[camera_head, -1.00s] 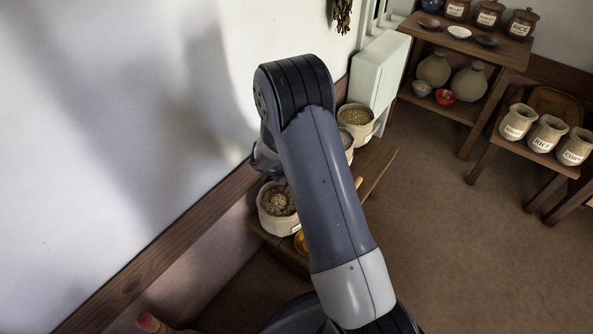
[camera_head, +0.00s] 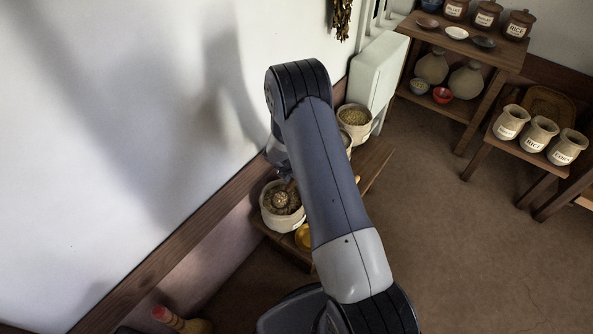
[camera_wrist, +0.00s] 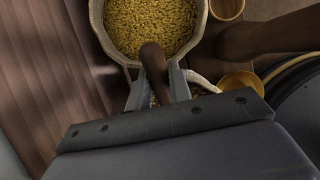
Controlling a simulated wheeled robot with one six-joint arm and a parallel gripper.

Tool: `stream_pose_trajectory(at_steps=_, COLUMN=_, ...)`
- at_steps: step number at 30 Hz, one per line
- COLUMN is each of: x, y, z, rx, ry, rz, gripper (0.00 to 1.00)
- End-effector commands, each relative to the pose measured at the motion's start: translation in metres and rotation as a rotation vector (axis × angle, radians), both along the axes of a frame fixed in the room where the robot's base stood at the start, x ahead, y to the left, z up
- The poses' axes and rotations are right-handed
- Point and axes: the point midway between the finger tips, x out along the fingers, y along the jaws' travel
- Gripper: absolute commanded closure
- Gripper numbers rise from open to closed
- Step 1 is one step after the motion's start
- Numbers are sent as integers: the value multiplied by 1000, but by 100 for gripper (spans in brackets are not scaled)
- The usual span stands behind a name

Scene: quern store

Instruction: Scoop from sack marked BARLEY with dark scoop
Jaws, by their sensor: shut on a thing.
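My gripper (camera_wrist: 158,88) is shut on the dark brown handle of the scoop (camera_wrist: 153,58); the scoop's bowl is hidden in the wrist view. The handle overlaps a pale sack (camera_wrist: 92,22) of yellow grain ahead. More grain shows partly behind the fingers. In the head view, the near sack (camera_head: 268,218) stands open on a low wooden bench, just below my wrist. A small round heap of paler grain shows in it; I cannot tell if it lies in the scoop. My arm hides the fingers there. No sack label is readable, so I cannot tell which is BARLEY.
Another open grain sack (camera_head: 354,128) stands farther along the bench (camera_head: 372,165), with one between mostly hidden by my arm. A yellow bowl (camera_head: 303,238) is close to the near sack. The wall (camera_head: 120,120) is close on the left. Open floor (camera_head: 440,240) lies right.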

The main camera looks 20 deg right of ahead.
Motion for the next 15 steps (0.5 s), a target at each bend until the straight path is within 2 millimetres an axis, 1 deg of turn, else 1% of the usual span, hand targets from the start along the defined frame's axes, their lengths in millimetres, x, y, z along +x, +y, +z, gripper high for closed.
stream_pose_trajectory(at_steps=1, x=0, y=-1, z=4, rx=6, ry=4, rz=-1, gripper=100)
stream_pose_trajectory(at_steps=15, x=3, y=-5, z=2, rx=53, ry=33, rz=-3, gripper=100)
